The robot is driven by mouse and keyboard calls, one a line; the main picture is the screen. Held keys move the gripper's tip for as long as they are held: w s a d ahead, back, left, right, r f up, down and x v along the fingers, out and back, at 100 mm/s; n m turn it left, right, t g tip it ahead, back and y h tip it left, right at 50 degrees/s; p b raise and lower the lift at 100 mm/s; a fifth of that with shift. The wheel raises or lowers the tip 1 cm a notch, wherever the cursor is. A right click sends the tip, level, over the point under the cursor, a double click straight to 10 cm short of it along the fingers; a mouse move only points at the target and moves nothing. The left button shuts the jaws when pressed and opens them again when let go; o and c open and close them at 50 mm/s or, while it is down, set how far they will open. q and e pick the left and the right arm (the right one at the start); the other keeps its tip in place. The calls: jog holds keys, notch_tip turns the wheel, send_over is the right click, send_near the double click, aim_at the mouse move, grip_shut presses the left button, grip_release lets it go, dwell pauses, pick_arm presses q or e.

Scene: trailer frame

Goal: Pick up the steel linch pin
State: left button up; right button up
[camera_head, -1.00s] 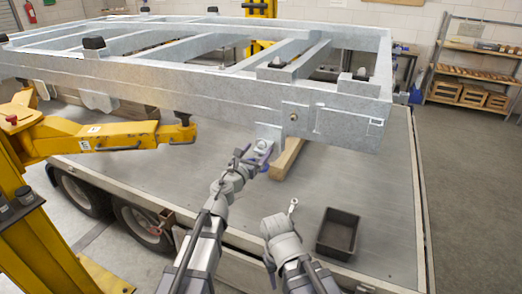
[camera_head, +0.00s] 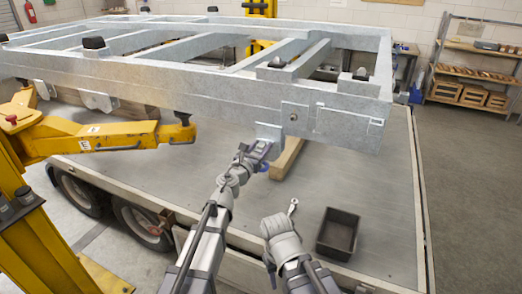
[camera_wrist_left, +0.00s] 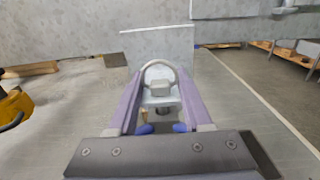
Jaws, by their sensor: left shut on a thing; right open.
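My left gripper (camera_head: 258,153) is at the bracket (camera_head: 268,132) hanging below the near frame rail. In the left wrist view, its two purple fingers (camera_wrist_left: 158,98) stand on either side of the steel linch pin (camera_wrist_left: 160,72) and are shut on it. The pin's curved ring arches above a small grey block, against the pale bracket plate. In the head view the gripper hides the pin. My right gripper (camera_head: 280,228) is low in front, over the deck's near side, and open; its fingers are mostly hidden.
A dark open bin (camera_head: 339,232) stands on the grey deck (camera_head: 375,195), right of my right gripper. A small ring-ended metal piece (camera_head: 293,205) shows beside that gripper. A wooden beam (camera_head: 286,158) lies under the galvanized frame (camera_head: 215,95). A yellow lift arm (camera_head: 110,137) is at left.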

pick_arm(q)
grip_shut()
jog(key=shift+r, duration=0.1)
notch_tip(320, 180, up, 10)
jog(key=p, duration=1)
